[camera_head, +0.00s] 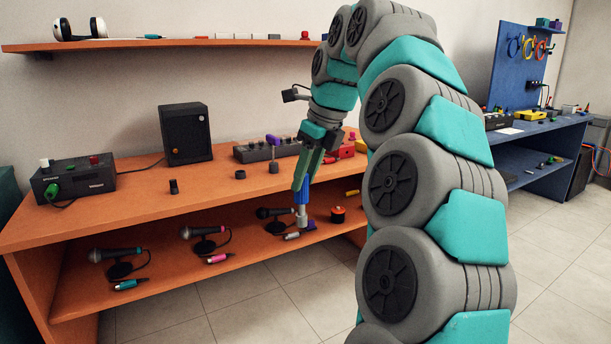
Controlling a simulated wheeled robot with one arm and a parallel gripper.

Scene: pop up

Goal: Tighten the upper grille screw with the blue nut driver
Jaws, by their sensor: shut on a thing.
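My gripper (303,180) is shut on the blue nut driver (302,194), in front of the bench's front edge. The driver has a blue handle and a pale metal shaft that points down, its lower end in front of the lower shelf. A black speaker box (180,138) stands upright on the bench top, to the left of and behind my gripper. I cannot tell whether this is the upper grille screw. The driver is well apart from the speaker.
On the orange bench (130,205) stand a dark control box (75,180) at left and small black parts. Microphones (115,254) and cables lie on the lower shelf. An upper shelf (150,43) holds headphones (80,28). My arm hides the bench's right end.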

